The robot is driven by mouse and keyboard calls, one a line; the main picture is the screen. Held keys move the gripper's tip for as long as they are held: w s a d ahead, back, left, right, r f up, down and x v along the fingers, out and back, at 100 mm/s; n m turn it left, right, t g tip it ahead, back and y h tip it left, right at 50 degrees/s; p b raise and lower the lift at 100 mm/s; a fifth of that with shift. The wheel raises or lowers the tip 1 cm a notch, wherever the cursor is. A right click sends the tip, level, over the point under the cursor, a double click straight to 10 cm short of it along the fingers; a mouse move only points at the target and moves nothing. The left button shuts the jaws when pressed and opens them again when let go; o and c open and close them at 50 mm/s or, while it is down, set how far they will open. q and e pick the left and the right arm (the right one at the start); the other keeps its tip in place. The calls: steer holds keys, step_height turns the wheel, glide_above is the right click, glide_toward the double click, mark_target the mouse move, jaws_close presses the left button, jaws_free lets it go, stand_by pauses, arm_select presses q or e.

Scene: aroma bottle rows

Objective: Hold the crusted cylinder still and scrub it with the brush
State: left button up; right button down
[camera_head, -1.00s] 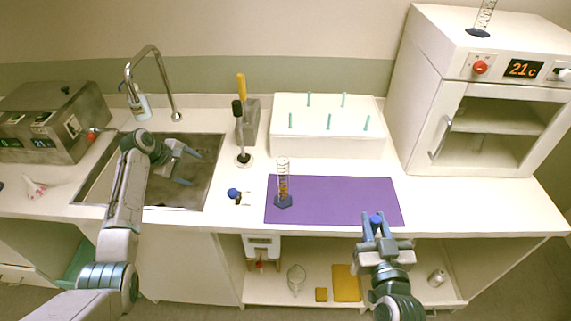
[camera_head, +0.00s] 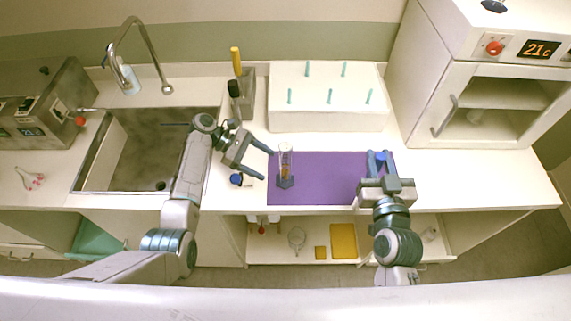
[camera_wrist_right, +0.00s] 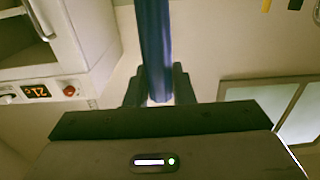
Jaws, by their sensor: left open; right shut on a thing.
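The crusted cylinder (camera_head: 286,165) is a clear graduated cylinder with orange-brown crust inside and a blue foot. It stands upright on the left part of the purple mat (camera_head: 335,170). My left gripper (camera_head: 267,164) is open and empty just left of the cylinder, its fingers pointing at it; I cannot tell whether they touch. My right gripper (camera_head: 378,165) is at the mat's right side, apart from the cylinder. It is shut on a blue shaft, apparently the brush (camera_head: 380,157), which also shows in the right wrist view (camera_wrist_right: 155,45). No bristles can be made out.
A white rack with green pegs (camera_head: 325,115) stands behind the mat. The sink (camera_head: 130,150) is at left, an oven (camera_head: 500,70) at right. A small blue-ended item (camera_head: 236,180) lies left of the mat, close to my left arm. The mat's middle is clear.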

mark_target(282, 173)
arm_select(q)
steer(key=x, duration=0.5)
steer(key=shift+w+d+f, duration=0.1)
steer(key=shift+d+f, duration=0.15)
steer(key=shift+d, duration=0.1)
arm_select(e)
steer(key=shift+w+f, duration=0.2)
arm_select(q)
steer(key=shift+s+d+f, duration=0.3)
steer(key=shift+d, duration=0.3)
arm_select(e)
steer(key=shift+s+r, duration=0.1)
steer(key=shift+s, duration=0.05)
arm_select(q)
steer(key=shift+w, duration=0.1)
steer(key=c, duration=1.2)
steer(key=shift+c, duration=0.2)
